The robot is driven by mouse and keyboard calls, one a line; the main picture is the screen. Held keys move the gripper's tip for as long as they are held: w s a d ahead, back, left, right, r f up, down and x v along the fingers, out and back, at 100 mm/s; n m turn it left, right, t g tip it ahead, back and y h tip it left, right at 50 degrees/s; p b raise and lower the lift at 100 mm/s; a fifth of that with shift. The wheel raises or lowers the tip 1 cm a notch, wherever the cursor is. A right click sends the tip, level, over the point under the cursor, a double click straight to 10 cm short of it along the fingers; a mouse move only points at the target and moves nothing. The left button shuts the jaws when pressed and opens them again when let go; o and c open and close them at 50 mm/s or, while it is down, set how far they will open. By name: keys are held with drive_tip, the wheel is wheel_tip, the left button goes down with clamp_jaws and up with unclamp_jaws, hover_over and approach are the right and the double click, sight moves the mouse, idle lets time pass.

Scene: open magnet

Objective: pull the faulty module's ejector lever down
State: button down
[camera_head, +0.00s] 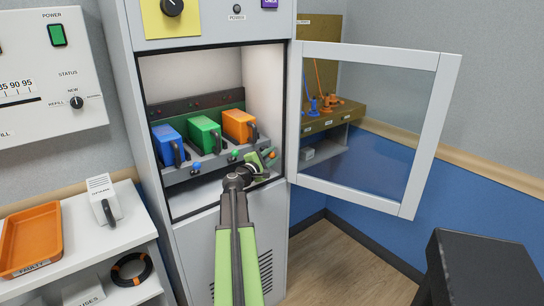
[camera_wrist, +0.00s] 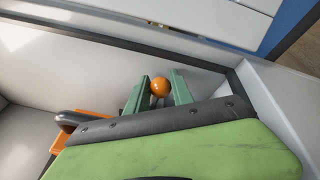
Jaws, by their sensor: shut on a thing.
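The cabinet holds a blue module (camera_head: 167,135), a green module (camera_head: 202,138) and an orange module (camera_head: 236,124) side by side on a grey rack. Below them are lever knobs: a blue knob (camera_head: 195,168), a green knob (camera_head: 236,154) and an orange knob (camera_head: 273,155). My gripper (camera_head: 267,158) is at the orange knob, below and right of the orange module. In the wrist view the orange knob (camera_wrist: 160,86) sits between the two green fingers of my gripper (camera_wrist: 159,90), shut on it. The lever's shaft is hidden. I cannot tell from the lamps which module is faulty.
The glass cabinet door (camera_head: 430,130) stands open to the right. The cabinet's right wall is close to my gripper. An orange tray (camera_head: 60,240) marked FAULTY and a white module (camera_head: 104,200) are on the left shelf. A black stool (camera_head: 485,265) stands at the lower right.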

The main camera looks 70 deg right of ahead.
drive_tip(key=f+m+b, duration=0.1)
drive_tip(key=m+b, duration=0.1)
drive_tip(key=shift+w+d+f+h+b, duration=0.1)
drive_tip(key=shift+f+h+b, duration=0.25)
drive_tip(key=shift+f+h, duration=0.05)
drive_tip(key=shift+w+d+f+m+g+b, duration=0.1)
drive_tip(key=shift+f+m+g+b, duration=0.05)
drive_tip(key=shift+m+b, duration=0.35)
drive_tip(key=shift+w+f+m+g+b, duration=0.1)
drive_tip(key=shift+m+g+b, duration=0.05)
drive_tip(key=shift+m+b, duration=0.3)
drive_tip(key=shift+r+m+h, duration=0.15)
drive_tip(key=shift+m+h, duration=0.15)
drive_tip(key=shift+m, duration=0.15)
drive_tip(key=c, duration=1.1)
unclamp_jaws()
drive_tip(key=shift+c, duration=0.2)
drive_tip(key=b+v, duration=0.1)
drive_tip(key=v, duration=0.6)
drive_tip(key=shift+a, duration=0.3)
drive_tip(key=shift+w, duration=0.1)
